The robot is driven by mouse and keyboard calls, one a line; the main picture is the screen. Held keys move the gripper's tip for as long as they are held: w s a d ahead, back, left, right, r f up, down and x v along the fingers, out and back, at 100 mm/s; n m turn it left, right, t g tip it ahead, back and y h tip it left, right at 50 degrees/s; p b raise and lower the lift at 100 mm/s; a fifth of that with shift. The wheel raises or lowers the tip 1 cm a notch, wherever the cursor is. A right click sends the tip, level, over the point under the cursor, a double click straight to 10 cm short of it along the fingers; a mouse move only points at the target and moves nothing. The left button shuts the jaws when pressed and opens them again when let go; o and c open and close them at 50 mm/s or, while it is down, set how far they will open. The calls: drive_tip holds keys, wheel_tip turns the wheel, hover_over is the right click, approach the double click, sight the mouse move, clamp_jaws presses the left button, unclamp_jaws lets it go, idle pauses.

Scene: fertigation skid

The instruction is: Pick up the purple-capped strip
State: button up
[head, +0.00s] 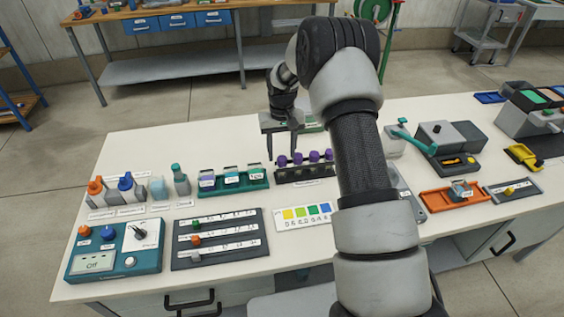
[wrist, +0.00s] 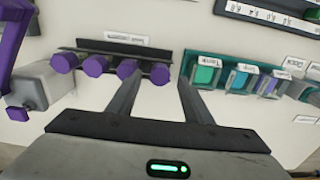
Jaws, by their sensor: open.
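A black rack (head: 305,174) near the table's back edge holds several purple-capped pieces (head: 314,156) in a row; the caps also show in the wrist view (wrist: 96,66). A green rack (head: 233,186) to its left holds several capped, labelled containers, one with a purple top (head: 207,180), seen in the wrist view (wrist: 269,86). My gripper (head: 282,156) is open and empty, fingers pointing down, above the left end of the black rack. Lower parts of the pieces are hidden.
A bottle (head: 181,180) and orange- and blue-capped containers stand left of the green rack. A slider panel (head: 219,238), a colour chart (head: 303,215) and a teal control box (head: 115,249) lie in front. A grey device with a teal lever (head: 414,137) stands right of my arm.

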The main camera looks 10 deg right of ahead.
drive_tip(key=shift+s+f, duration=0.15)
drive_tip(key=shift+f, duration=0.6)
drive_tip(key=shift+d+f, duration=0.1)
drive_tip(key=shift+f, duration=0.05)
drive_tip(key=c, duration=1.1)
drive_tip(key=shift+r, duration=0.2)
